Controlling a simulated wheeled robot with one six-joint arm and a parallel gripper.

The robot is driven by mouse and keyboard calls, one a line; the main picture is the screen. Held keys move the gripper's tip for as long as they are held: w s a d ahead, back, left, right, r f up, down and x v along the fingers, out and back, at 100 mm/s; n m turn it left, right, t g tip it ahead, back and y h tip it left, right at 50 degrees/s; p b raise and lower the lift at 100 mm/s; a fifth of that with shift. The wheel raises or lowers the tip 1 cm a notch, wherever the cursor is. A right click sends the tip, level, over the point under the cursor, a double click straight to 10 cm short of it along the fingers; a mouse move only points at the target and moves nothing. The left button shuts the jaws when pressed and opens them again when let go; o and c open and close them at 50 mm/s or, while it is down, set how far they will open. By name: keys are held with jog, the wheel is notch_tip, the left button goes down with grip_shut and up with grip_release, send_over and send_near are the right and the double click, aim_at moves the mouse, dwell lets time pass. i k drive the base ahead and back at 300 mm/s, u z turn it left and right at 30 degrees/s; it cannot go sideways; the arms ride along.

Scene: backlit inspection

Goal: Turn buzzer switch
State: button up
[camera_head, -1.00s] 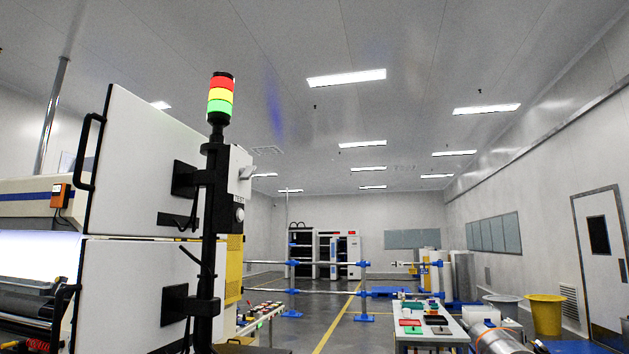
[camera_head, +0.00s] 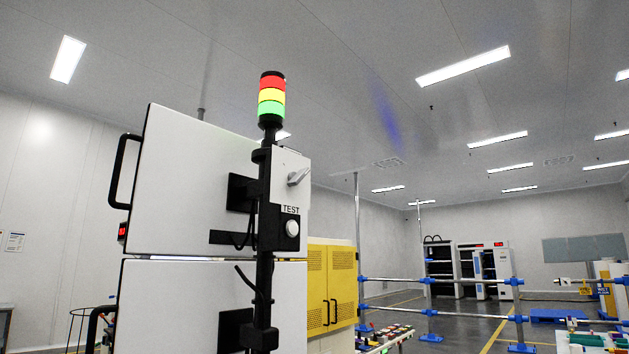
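A light grey control box (camera_head: 289,200) is mounted on a black post at the centre left, beside large white cabinet panels. A silver lever-like switch (camera_head: 298,176) sticks out from the upper part of its front. Below it are a label reading TEST (camera_head: 290,210) and a round white button (camera_head: 292,229). A stack light (camera_head: 271,98) with red, yellow and green sections, all bright, stands on top of the post. Which of these the task calls the buzzer switch is not labelled legibly. My gripper is not in view.
White cabinet panels (camera_head: 190,185) with black handles stand left of the post. A yellow cabinet (camera_head: 332,285) stands behind it to the right. Blue-jointed metal rails (camera_head: 440,281) and a low table with coloured items (camera_head: 388,338) are farther right. Some grey floor is clear between the rails.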

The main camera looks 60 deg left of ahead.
aim_at(294, 178)
jog(key=u, duration=0.35)
jog(key=i, duration=0.6)
jog(key=u, duration=0.6)
